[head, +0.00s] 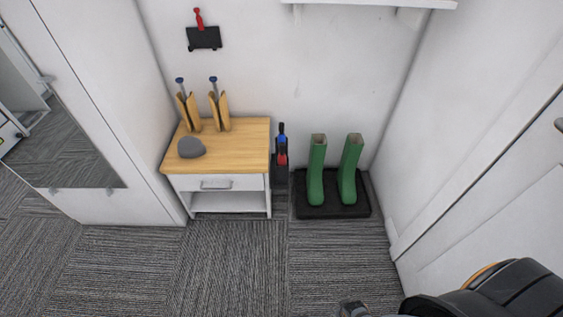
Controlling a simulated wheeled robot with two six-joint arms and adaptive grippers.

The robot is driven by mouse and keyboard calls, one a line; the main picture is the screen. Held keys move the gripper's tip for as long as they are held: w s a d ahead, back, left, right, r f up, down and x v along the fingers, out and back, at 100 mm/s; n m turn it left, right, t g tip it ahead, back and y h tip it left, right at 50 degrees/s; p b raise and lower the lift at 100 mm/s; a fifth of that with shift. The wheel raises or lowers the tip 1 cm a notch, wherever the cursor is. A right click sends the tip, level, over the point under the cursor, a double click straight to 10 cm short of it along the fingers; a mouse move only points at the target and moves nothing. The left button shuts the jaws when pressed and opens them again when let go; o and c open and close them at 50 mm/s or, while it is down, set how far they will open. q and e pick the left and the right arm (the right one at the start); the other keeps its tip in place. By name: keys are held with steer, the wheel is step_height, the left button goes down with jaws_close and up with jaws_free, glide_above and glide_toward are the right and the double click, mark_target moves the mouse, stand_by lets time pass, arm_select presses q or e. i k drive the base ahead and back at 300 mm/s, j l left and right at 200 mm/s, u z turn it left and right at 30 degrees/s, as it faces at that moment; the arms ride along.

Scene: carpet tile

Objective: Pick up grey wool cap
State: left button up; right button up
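The grey wool cap (191,147) is a small rounded grey shape. It rests on the wooden top of a small white cabinet (240,151), near its front left. Nothing is touching or covering the cap from this view. A dark part at the bottom right edge looks like part of my own body.
Two tan upright holders (219,111) with blue-topped items stand behind the cap. Green boots (317,172) stand on a black tray (331,209) to the right. A slim dark stand (281,178) fills the gap. Carpet (230,265) in front is clear.

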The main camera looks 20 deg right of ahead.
mark_target(189, 146)
steer(key=i+l, duration=0.3)
steer(key=l, duration=0.15)
steer(key=i+l, duration=0.35)
steer(key=u, duration=0.4)
steer(key=l+u, duration=0.15)
steer(key=u, duration=0.25)
steer(key=l+u, duration=0.1)
steer(key=u, duration=0.3)
